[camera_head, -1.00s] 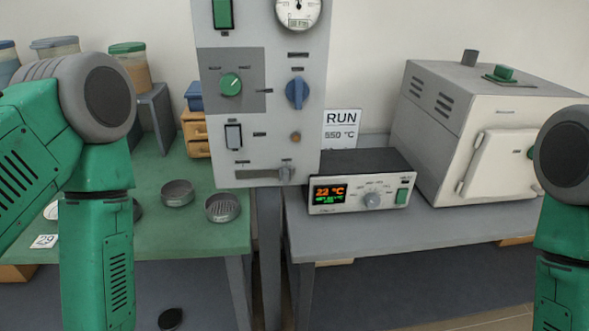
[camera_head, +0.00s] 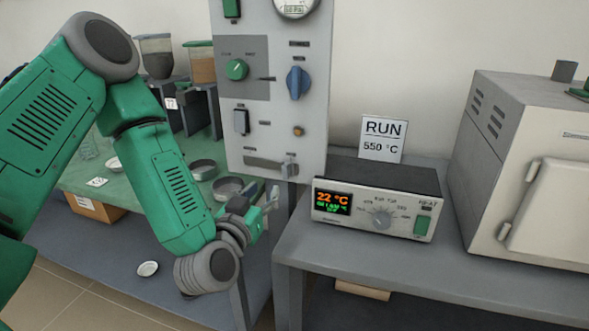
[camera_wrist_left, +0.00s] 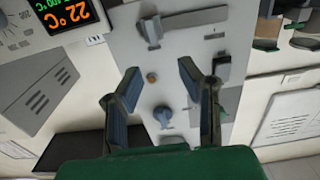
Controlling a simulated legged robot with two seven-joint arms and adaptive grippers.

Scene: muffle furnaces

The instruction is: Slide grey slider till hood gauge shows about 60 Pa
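The grey slider (camera_head: 288,167) sits at the right end of its slot (camera_head: 258,163) near the bottom of the grey panel (camera_head: 320,120). The slider also shows upside down in the left wrist view (camera_wrist_left: 151,30). The hood gauge (camera_head: 294,8) is cut by the top edge of the head view, and its small readout is too blurred to read surely. My left gripper (camera_head: 270,198) is just below the slider in the head view. In the left wrist view its fingers (camera_wrist_left: 158,70) are apart with nothing between them, and the slider shows beyond the tips. My right gripper is out of view.
The panel also carries a blue knob (camera_head: 299,83), a green knob (camera_head: 237,69) and a rocker switch (camera_head: 241,121). The controller box (camera_head: 375,208) stands on the bench to the right, with the white furnace (camera_head: 545,165) beyond. Sieves (camera_head: 228,187) stand on the green bench at left.

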